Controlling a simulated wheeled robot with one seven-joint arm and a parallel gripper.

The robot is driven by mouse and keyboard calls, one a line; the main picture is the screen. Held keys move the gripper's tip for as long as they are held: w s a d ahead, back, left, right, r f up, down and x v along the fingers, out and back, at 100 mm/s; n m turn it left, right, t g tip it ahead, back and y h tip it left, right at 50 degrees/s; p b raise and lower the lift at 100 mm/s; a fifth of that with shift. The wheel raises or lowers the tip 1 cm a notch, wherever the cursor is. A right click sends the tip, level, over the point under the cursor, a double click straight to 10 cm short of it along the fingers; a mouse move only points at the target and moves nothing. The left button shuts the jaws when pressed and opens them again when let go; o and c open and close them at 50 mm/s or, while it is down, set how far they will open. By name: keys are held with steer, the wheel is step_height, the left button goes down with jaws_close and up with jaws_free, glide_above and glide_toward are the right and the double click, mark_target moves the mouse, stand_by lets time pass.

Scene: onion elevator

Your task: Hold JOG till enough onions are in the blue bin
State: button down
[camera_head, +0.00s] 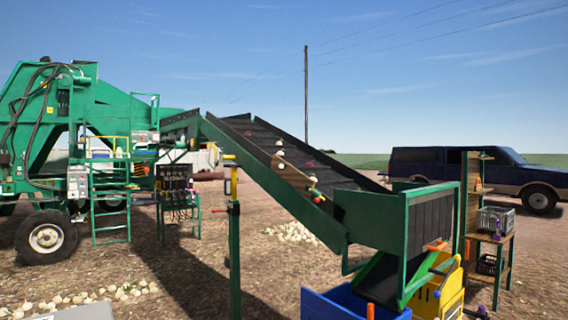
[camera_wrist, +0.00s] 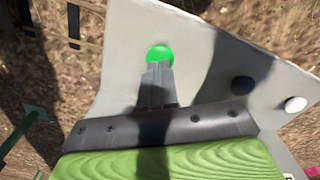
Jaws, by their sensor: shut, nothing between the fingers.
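My gripper (camera_wrist: 158,70) is shut and empty in the wrist view. Its tips are at the lower edge of a round green button (camera_wrist: 160,52) on a grey panel (camera_wrist: 125,40). I cannot tell whether they press it, and no JOG label is readable. The blue bin (camera_head: 340,304) stands below the conveyor's lower end in the head view, cut off by the bottom edge. I see no onions in its visible part. Several pale and purple onions (camera_head: 280,152) lie on the sloping conveyor belt (camera_head: 262,138).
A dark button (camera_wrist: 242,86) and a white button (camera_wrist: 295,104) sit to the right on the panel. A yellow bin (camera_head: 450,298) stands right of the blue bin. A shelf (camera_head: 495,238) with crates stands at right.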

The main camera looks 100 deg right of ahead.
steer(key=shift+f+b, duration=1)
steer(key=shift+f, duration=0.2)
steer(key=shift+r, duration=0.1)
stand_by(2.2)
step_height(320, 180, up, 7)
steer(key=p, duration=0.5)
steer(key=shift+r, duration=0.2)
steer(key=shift+f, duration=0.15)
stand_by(0.5)
